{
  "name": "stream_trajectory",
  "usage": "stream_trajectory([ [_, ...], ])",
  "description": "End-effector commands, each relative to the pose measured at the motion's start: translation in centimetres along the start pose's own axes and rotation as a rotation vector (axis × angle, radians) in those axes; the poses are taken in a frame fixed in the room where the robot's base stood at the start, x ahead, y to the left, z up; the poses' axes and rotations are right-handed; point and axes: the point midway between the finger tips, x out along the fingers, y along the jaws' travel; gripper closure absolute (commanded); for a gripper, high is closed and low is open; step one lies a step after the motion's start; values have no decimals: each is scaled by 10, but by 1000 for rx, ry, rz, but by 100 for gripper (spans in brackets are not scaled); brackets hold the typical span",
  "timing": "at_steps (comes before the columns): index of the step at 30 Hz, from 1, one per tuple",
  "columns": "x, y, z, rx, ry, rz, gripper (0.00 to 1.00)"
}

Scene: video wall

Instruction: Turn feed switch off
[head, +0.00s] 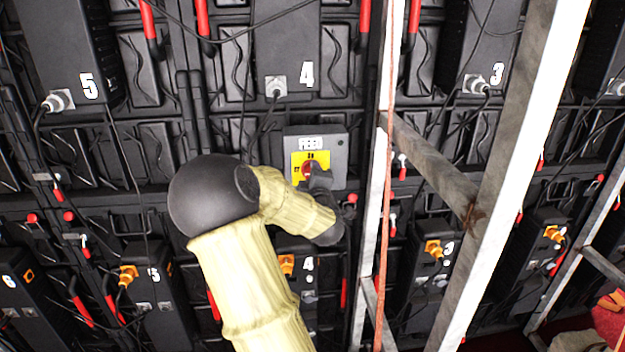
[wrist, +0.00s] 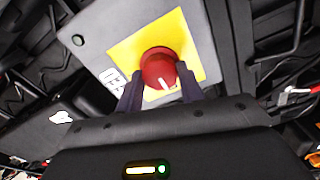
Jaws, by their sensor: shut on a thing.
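The feed switch is a grey box (head: 333,147) labelled FEED, with a yellow plate (head: 298,158) and a red rotary knob (head: 307,169). It is mounted on the black video wall, below the panel marked 4. My gripper (head: 314,174) reaches it from the lower right and hides part of the knob and plate. In the wrist view, the red knob (wrist: 158,68) with a white pointer mark sits between the two dark fingers of my gripper (wrist: 160,88), which are shut on it. The yellow plate (wrist: 205,50) and grey box (wrist: 90,22) show behind.
A metal truss (head: 520,130) and an orange cable (head: 385,200) stand just right of the switch. Black numbered panels (head: 285,40) with hanging cables and red handles (head: 365,16) fill the wall around it.

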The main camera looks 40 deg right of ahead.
Motion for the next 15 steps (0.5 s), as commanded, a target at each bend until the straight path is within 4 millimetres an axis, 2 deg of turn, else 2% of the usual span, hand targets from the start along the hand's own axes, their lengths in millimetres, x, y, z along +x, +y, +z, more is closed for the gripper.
stream_trajectory([
  [14,0,-2,-1,-22,2,-4,85],
  [15,0,-2,-1,-22,2,-5,58],
])
